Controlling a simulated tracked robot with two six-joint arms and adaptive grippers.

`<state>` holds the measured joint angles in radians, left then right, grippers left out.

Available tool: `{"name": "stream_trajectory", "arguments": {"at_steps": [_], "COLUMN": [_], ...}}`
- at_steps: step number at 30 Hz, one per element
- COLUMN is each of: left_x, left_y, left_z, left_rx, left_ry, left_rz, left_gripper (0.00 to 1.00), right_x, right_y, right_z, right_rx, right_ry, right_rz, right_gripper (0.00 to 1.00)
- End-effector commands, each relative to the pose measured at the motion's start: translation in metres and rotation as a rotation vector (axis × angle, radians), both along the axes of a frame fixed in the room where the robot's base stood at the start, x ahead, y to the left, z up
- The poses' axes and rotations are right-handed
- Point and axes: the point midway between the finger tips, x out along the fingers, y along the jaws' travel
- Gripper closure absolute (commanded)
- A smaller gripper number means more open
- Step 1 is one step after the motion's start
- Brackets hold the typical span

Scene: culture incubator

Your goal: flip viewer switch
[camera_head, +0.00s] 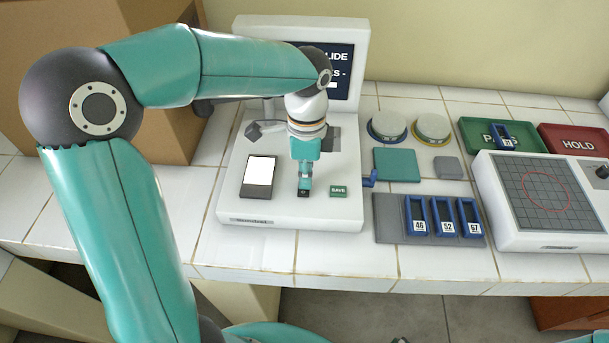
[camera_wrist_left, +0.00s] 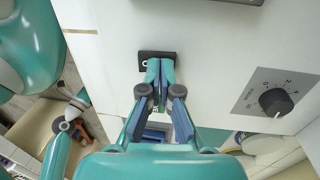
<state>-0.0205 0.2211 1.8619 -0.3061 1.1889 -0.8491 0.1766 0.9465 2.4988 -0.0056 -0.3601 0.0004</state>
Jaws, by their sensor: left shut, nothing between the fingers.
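The viewer (camera_head: 255,210) is a white device with a dark upright screen (camera_head: 343,75), a lit white panel (camera_head: 261,170) and a green SAVE button (camera_head: 339,191). My left gripper (camera_head: 304,187) points down at its front, between panel and button. A small black switch (camera_head: 303,194) shows at the fingertips. In the left wrist view the closed fingertips (camera_wrist_left: 160,66) lie over the black switch plate (camera_wrist_left: 146,57), covering much of it. I cannot tell whether they touch it, or the switch's position. The left gripper is shut and empty. The right gripper is not in view.
A cardboard box (camera_head: 60,25) stands behind left. A knob (camera_wrist_left: 276,102) shows in the wrist view.

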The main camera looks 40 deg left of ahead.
Motion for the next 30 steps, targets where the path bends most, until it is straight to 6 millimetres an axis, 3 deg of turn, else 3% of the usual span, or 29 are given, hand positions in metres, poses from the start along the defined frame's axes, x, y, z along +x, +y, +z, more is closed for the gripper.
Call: {"name": "stream_trajectory", "arguments": {"at_steps": [5, 12, 14, 22, 30], "left_x": [0.001, 0.003, 0.006, 0.011, 0.013], "left_y": [0.0, 0.003, 0.004, 0.007, 0.008], "left_z": [0.013, 0.05, 0.059, 0.114, 0.137], "left_rx": [0.001, 0.0, 0.0, 0.0, 0.0], "left_ry": [-0.001, -0.001, -0.006, -0.004, 0.0], "left_rz": [0.0, -0.001, 0.0, -0.001, -0.001], "left_gripper": [1.0, 1.0, 1.0, 1.0, 1.0], "right_x": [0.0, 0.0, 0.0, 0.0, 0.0], "right_y": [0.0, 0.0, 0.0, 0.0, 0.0], "right_z": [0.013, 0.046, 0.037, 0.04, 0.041], "right_rx": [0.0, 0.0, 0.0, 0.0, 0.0], "right_ry": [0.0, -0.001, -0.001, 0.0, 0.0], "right_rz": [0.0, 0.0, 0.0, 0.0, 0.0], "right_gripper": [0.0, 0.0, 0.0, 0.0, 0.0]}}
